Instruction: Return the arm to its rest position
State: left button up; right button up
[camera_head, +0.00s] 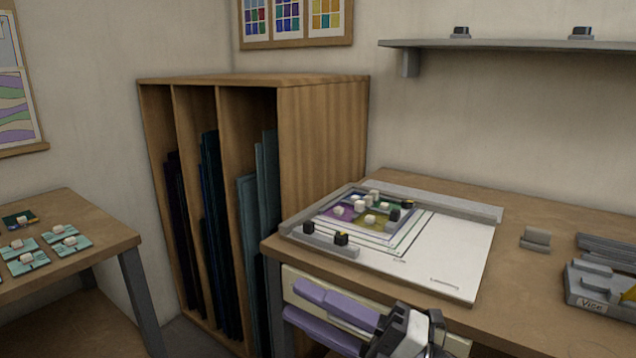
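My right gripper (292,300) is low in the middle of the view, in front of the workbench's front edge. Its two purple fingers point left and stand apart, with the pale drawer front showing between them. I see nothing held between them. The rest of my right arm is cut off by the bottom edge. My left gripper and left arm are not in the picture.
The workbench (540,296) carries a white board (462,262) with coloured glass pieces and rails. A vise (598,297) stands at the right. A wooden rack (322,140) holds glass sheets. A side table (88,222) with tiles is at the left.

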jog(key=d+f+m+t+h, duration=0.55)
jog(key=f+m, duration=0.35)
jog(key=m, duration=0.2)
jog(key=d+f+m+t+h, duration=0.4)
jog(key=f+m+h, duration=0.3)
jog(key=f+m, duration=0.3)
jog(key=s+d+f+m+g+h, duration=0.2)
jog(key=s+d+f+m+g, duration=0.1)
jog(key=s+f, duration=0.7)
jog(key=s+d+f+m+g+h, duration=0.3)
jog(key=s+d+f+m+g, duration=0.1)
jog(key=s+f, duration=0.5)
jog(key=shift+s+f+m+g, duration=0.4)
jog(key=shift+f+m+g, duration=0.25)
jog(key=shift+f+m, duration=0.35)
jog(key=shift+r, duration=0.2)
jog(key=shift+c, duration=0.6)
